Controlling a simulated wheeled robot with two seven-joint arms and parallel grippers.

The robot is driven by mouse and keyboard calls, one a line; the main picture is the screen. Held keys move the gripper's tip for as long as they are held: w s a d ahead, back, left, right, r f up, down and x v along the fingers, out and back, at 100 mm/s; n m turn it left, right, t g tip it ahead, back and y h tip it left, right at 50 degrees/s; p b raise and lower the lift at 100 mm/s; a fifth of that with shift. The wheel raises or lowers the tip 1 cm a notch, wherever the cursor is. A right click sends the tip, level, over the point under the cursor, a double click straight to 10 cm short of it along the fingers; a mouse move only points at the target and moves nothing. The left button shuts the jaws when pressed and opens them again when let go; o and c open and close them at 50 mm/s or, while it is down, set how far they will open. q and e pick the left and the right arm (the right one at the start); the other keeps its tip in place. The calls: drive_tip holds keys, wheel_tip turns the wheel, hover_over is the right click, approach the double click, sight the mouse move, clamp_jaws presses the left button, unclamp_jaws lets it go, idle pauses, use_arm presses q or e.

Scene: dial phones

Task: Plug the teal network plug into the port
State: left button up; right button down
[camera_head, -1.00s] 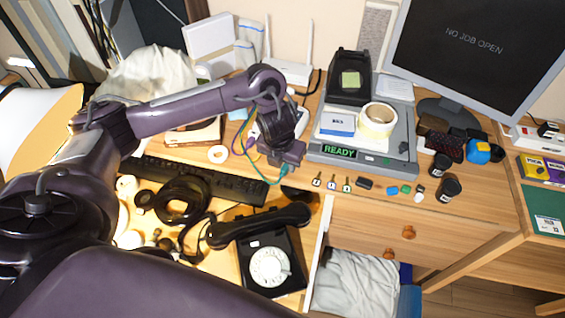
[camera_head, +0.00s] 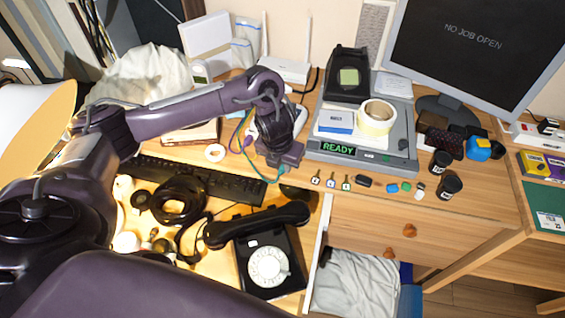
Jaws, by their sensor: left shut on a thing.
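My left gripper (camera_head: 284,167) points down at the left side of the grey READY device (camera_head: 385,160), just above the desk. It is shut on the teal plug, which the jaws and wrist hide. The teal cable (camera_head: 270,180) shows below the jaws and loops back left over the keyboard's end. The port cannot be made out, and I cannot tell whether the plug touches it. My right gripper is not in view.
A black dial phone (camera_head: 268,262) and a keyboard (camera_head: 205,182) lie left and in front. A white router (camera_head: 288,70) stands behind. Small keys and caps (camera_head: 346,184) line the device's front.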

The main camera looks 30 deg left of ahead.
use_arm(q)
drive_tip(key=shift+r, duration=0.1)
drive_tip(key=shift+r+p, duration=2.25)
drive_tip(key=shift+r, duration=0.25)
